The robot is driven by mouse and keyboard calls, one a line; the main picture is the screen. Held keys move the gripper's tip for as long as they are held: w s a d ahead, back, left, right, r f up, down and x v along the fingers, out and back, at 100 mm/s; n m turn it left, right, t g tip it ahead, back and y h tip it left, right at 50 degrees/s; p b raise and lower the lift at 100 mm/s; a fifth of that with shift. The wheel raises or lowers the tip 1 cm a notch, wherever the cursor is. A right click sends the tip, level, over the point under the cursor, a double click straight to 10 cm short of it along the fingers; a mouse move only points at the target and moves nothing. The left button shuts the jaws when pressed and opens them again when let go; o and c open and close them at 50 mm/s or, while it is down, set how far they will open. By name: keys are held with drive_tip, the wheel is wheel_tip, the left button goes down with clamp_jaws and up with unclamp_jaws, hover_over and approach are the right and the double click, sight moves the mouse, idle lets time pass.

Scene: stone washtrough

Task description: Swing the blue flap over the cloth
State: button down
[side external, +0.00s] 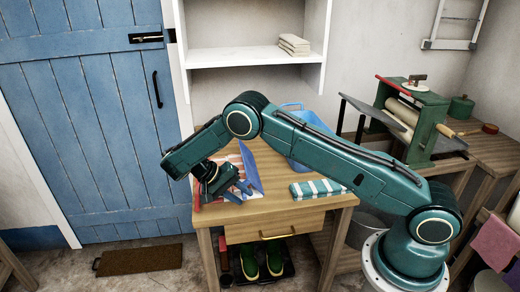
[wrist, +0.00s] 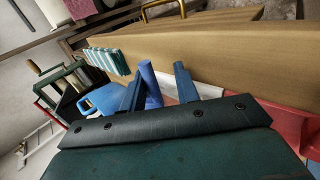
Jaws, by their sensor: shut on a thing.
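The blue flap (side external: 250,170) stands tilted up on the wooden table, beside a red-and-white surface. Its edge (wrist: 151,84) shows between my fingers in the wrist view. My gripper (side external: 240,188) is low over the table's left part, shut on the flap; its fingers also show in the wrist view (wrist: 158,88). The cloth on the board seems to be the red-and-white striped piece (side external: 230,161), partly hidden by my arm and the flap. A pale strip (wrist: 208,91) and a red panel (wrist: 285,125) show beside the fingers in the wrist view.
A folded teal-and-white striped cloth (side external: 318,189) lies on the wooden table (side external: 285,212), right of my gripper. A blue tub (side external: 303,116) stands behind it. A green mangle (side external: 414,122) stands farther right. The table's front edge and drawer (side external: 275,228) are close.

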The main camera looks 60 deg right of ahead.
drive_tip(key=shift+a+f, duration=0.25)
drive_tip(key=shift+f, duration=0.2)
drive_tip(key=c, duration=1.5)
unclamp_jaws()
drive_tip(key=shift+w, duration=0.1)
drive_tip(key=shift+o, duration=0.2)
drive_tip(key=shift+d, duration=0.1)
